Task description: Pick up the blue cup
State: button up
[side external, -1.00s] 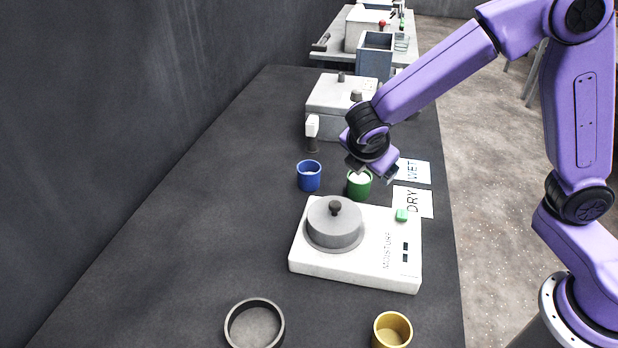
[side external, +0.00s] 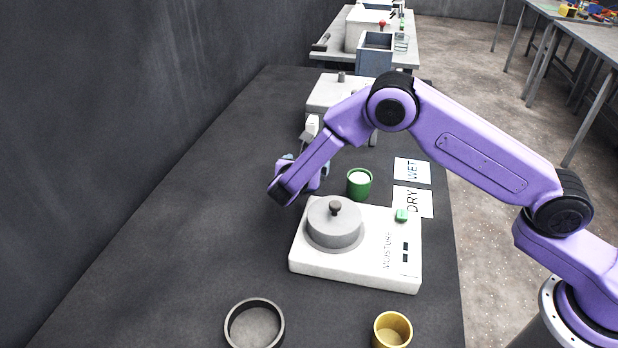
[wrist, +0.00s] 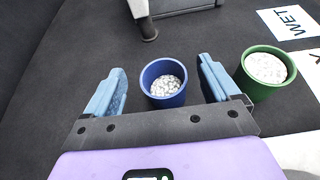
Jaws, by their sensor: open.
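The blue cup (wrist: 167,101) holds white granules and stands upright on the dark bench. In the wrist view it shows between the two light-blue fingers of my open gripper (wrist: 160,72). There is a gap on each side, and neither finger visibly touches it. I cannot tell how far down the fingers reach along the cup. In the side view, my arm and gripper (side external: 305,162) cover the cup's place, so it is mostly or wholly hidden there.
A green cup (side external: 359,186) with white contents stands close by on the right, near the right finger in the wrist view (wrist: 262,88). The white moisture device (side external: 357,268) is in front. WET (side external: 412,171) and DRY (side external: 412,202) cards lie right. A grey box machine (side external: 328,92) stands behind.

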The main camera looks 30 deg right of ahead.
jog(key=shift+f, duration=0.95)
jog(key=shift+x, duration=2.55)
jog(key=shift+f, duration=0.2)
jog(key=c, duration=1.1)
